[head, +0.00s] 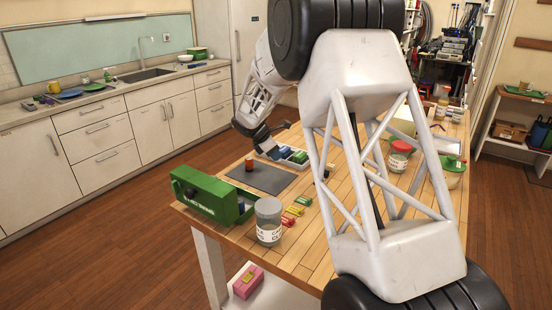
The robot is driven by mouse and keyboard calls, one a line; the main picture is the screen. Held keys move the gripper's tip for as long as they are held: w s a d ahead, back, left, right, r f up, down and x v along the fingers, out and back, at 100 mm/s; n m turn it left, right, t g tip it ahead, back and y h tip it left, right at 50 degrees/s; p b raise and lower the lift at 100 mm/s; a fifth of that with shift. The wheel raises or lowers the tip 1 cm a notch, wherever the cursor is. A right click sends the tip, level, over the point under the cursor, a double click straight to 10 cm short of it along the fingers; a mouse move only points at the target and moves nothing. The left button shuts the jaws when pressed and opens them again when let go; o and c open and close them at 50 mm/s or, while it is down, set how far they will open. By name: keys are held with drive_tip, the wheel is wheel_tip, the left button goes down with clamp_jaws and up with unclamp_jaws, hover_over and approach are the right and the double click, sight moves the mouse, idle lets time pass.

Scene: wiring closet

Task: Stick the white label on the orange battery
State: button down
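A small orange-brown cylinder (249,164), which looks like the orange battery, stands upright on a dark grey mat (265,182) on the wooden workbench. My gripper (270,152) is beyond and to the right of the cylinder, low by a pale tray (303,163) that holds blue and green pieces. The gripper and the cylinder look apart. The fingertips are too small and too mixed with the tray to show whether they are open or hold anything. I cannot make out the white label in this view.
A green box (207,197) and a grey-lidded jar (268,222) stand at the near bench edge. Small red, yellow and green pieces (294,211) lie beside the jar. A red-lidded jar (399,157) stands farther right. My arm hides part of the bench. The mat's near part is clear.

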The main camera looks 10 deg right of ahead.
drive_tip(key=m, duration=0.1)
drive_tip(key=w+m+g, duration=0.1)
drive_tip(key=m+g, duration=0.1)
drive_tip(key=m, duration=0.1)
drive_tip(key=shift+w+a+r, duration=0.15)
drive_tip(key=shift+a+r, duration=0.1)
drive_tip(key=w+a+r+m+g+y, duration=0.1)
drive_tip(key=w+a+r+m+y, duration=0.3)
drive_tip(key=m, duration=0.8)
drive_tip(key=w+a+r+m+g+y, duration=0.2)
drive_tip(key=w+a+r+m+y, duration=0.1)
drive_tip(key=m, duration=0.9)
drive_tip(key=shift+w+a+r+g+y, duration=0.35)
drive_tip(key=shift+a+r+y, duration=0.2)
drive_tip(key=shift+a+y, duration=1)
drive_tip(key=shift+d+y, duration=0.25)
drive_tip(key=shift+d, duration=0.1)
wheel_tip(320, 180, down, 9)
drive_tip(key=shift+f, duration=0.65)
drive_tip(key=c, duration=1.8)
unclamp_jaws()
